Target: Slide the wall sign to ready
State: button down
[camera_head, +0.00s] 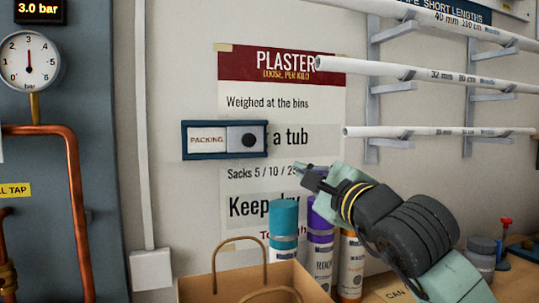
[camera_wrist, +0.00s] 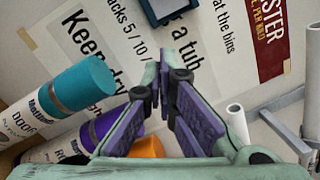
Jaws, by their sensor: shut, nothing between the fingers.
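The wall sign (camera_head: 225,139) is a small dark-blue frame on the wall in the head view. Its left half shows the word PACKING. A grey sliding plate with a round black knob (camera_head: 249,140) covers its right half. My gripper (camera_head: 308,171) is to the right of the sign and a little lower, apart from it, pointing up and left. In the wrist view the fingers of my gripper (camera_wrist: 165,72) come together with nothing between them. Only the lower part of the sign (camera_wrist: 168,12) shows there, at the top edge beyond the fingertips.
A plaster poster (camera_head: 282,75) hangs behind the sign. Blue, purple and orange tubes (camera_head: 284,225) and a paper bag (camera_head: 240,280) stand below. White pipes on brackets (camera_head: 420,72) stick out at the upper right. A gauge (camera_head: 30,62) and copper pipe (camera_head: 72,175) are left.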

jog(key=p, duration=0.5)
send_near(259, 148)
jog(key=w, duration=0.1)
jog(key=w+d, duration=0.1)
jog(key=w, duration=0.1)
jog(key=w+d+f, duration=0.1)
jog(key=shift+w, duration=0.2)
jog(key=a, duration=0.1)
jog(key=a+r+p, duration=0.1)
jog(key=a, duration=0.1)
jog(key=shift+r, duration=0.15)
jog(key=shift+s+a+p, duration=0.1)
jog(key=shift+a+p, duration=0.15)
jog(key=shift+p, duration=0.15)
